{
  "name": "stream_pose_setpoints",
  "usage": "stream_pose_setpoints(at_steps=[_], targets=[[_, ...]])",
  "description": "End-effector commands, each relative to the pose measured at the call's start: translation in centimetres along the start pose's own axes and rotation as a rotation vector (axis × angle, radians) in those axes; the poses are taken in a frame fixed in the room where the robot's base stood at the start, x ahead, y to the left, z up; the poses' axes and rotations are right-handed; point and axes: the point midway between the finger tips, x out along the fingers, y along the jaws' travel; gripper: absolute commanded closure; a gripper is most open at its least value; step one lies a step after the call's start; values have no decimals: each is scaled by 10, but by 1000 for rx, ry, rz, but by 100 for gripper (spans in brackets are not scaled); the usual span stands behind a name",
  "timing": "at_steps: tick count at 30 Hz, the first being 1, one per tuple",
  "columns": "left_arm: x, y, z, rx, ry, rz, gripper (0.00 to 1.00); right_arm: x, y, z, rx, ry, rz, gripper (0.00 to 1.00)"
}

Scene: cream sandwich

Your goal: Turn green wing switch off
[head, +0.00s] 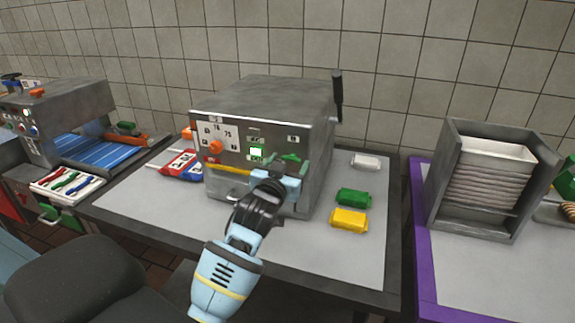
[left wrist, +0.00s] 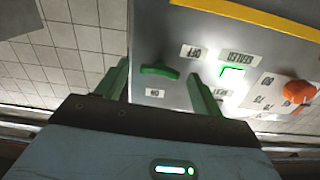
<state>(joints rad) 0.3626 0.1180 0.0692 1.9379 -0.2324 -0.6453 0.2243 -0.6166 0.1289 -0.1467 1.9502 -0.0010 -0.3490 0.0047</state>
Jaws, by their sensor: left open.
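The green wing switch (head: 291,157) is on the right part of the front panel of a grey metal machine (head: 270,100). It also shows in the left wrist view (left wrist: 158,70), lying crosswise between the fingers, with small white labels near it. My left gripper (head: 283,172) is open in front of the panel, just below the switch in the head view. In the left wrist view its two green fingers (left wrist: 160,86) stand on either side of the switch, with a gap on each side. Contact with the panel cannot be told. My right gripper is not in view.
An orange knob (head: 215,147) and a lit green button (head: 256,153) sit left of the switch. Green (head: 353,197), yellow (head: 348,218) and white (head: 366,161) packets lie right of the machine. A slotted metal rack (head: 490,180) stands farther right.

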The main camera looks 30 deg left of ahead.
Motion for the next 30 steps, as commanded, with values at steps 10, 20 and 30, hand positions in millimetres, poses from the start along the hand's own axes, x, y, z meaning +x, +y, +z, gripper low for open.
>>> stream_pose_setpoints(at_steps=[10,20,30], targets=[[0,0,0,0,0,0,67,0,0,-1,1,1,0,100],[0,0,0,-73,-1,-1,77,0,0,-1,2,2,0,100],[0,0,0,-78,-1,0,42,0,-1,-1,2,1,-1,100]])
